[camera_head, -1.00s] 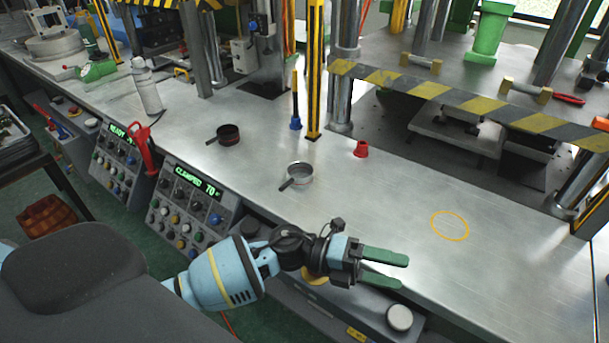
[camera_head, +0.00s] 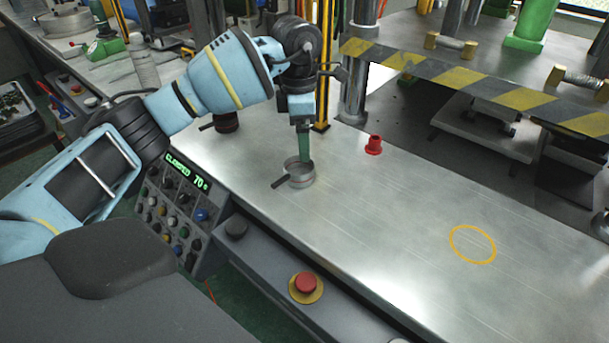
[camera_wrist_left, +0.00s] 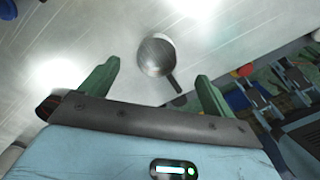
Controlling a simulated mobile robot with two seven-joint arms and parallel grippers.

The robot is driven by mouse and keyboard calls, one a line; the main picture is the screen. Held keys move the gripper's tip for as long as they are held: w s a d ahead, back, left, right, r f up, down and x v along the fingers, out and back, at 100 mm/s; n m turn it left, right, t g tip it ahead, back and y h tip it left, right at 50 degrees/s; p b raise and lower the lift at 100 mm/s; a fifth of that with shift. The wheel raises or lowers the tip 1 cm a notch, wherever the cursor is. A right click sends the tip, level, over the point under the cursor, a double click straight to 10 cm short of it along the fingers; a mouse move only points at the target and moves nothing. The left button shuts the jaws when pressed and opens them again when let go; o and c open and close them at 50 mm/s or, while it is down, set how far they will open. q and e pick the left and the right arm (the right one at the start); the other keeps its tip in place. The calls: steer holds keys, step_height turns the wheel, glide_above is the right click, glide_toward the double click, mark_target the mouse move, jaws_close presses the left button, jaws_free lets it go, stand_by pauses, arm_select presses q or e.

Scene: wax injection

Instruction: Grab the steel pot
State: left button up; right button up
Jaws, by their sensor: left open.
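The steel pot (camera_head: 301,178) is a small, round, shiny pan with a dark handle, upright on the metal bench. Its handle points to the lower left in the head view. My left gripper (camera_head: 304,160) points down over it, green fingers at its far rim in the picture; I cannot tell whether they touch. In the left wrist view the pot (camera_wrist_left: 156,52) shows ahead of the open fingers (camera_wrist_left: 157,70), between their tips, with nothing held. The handle there points to the lower right. My right gripper is not in view.
A dark pan (camera_head: 227,123) stands behind my left arm, partly hidden. A red cup-like piece (camera_head: 374,145) is right of the pot. A yellow ring (camera_head: 472,244) marks bare bench. A striped press beam (camera_head: 470,85) crosses behind. A red button (camera_head: 305,283) is at the front.

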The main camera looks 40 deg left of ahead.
mark_target(297, 166)
arm_select(q)
steer(key=shift+y, duration=0.3)
steer(key=shift+s+a+f, duration=0.1)
steer(key=shift+a+f, duration=0.05)
steer(key=shift+f, duration=1.4)
steer(key=shift+s+a+f, duration=0.15)
steer(key=shift+f, duration=1.4)
steer(key=shift+s+a+f, duration=0.1)
steer(key=shift+a+f, duration=0.05)
steer(key=shift+f, duration=1.4)
steer(key=shift+c, duration=0.3)
steer(key=c, duration=1.1)
steer(key=shift+r, duration=0.1)
